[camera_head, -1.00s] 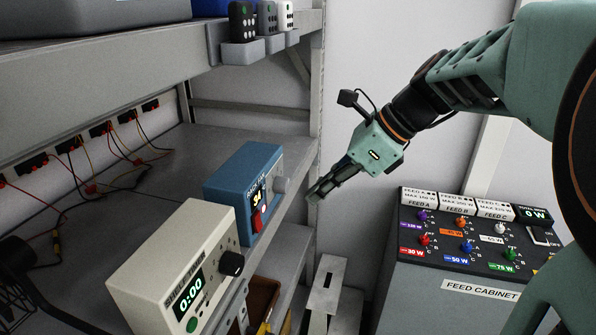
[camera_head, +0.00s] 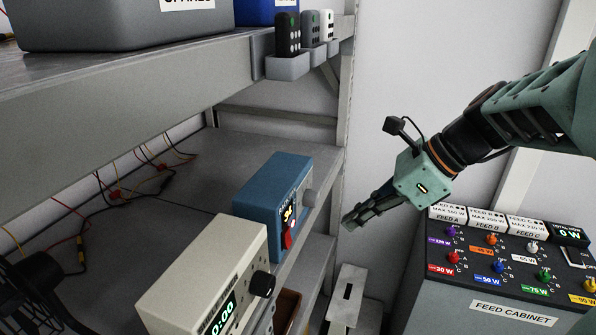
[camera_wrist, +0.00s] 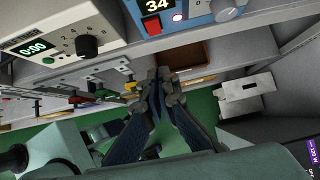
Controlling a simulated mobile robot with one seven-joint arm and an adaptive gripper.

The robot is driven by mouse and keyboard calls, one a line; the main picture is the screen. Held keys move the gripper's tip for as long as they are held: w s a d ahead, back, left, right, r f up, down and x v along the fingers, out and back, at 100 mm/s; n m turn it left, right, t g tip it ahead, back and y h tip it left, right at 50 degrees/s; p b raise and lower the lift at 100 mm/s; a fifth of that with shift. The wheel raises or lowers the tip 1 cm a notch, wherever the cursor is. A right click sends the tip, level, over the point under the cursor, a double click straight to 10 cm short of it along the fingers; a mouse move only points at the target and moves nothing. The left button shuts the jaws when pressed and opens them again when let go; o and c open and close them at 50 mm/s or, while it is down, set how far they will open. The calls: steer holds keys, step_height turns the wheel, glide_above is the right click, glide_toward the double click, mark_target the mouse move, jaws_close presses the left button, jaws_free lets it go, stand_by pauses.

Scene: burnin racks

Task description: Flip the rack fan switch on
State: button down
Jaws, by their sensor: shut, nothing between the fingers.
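A blue box (camera_head: 270,192) with a lit display, a red switch (camera_head: 287,240) and a grey knob stands at the shelf's front edge. Its label is too small to read. In the wrist view, the blue box (camera_wrist: 202,10) is at the top, its display reading 34, with the red switch (camera_wrist: 152,24) beside a small light. I cannot tell the switch's position. My gripper (camera_head: 350,222) is shut and empty, in the air to the right of the box and apart from it. Its fingertips (camera_wrist: 158,76) meet below the switch in the wrist view.
A cream timer (camera_head: 210,275) reading 0:00 stands left of the blue box. A black fan (camera_head: 38,275) is at lower left. Remotes hang in holders (camera_head: 287,68) on the upper shelf. The feed cabinet (camera_head: 480,310) and a grey slotted box (camera_head: 347,295) are at right.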

mark_target(288, 238)
steer(key=shift+s+f, duration=0.1)
steer(key=a+r+p+x, duration=0.1)
steer(key=a+x, duration=0.1)
steer(key=x, duration=1)
steer(key=shift+w+a+r, duration=0.15)
steer(key=shift+w+a, duration=0.1)
steer(key=shift+w, duration=0.25)
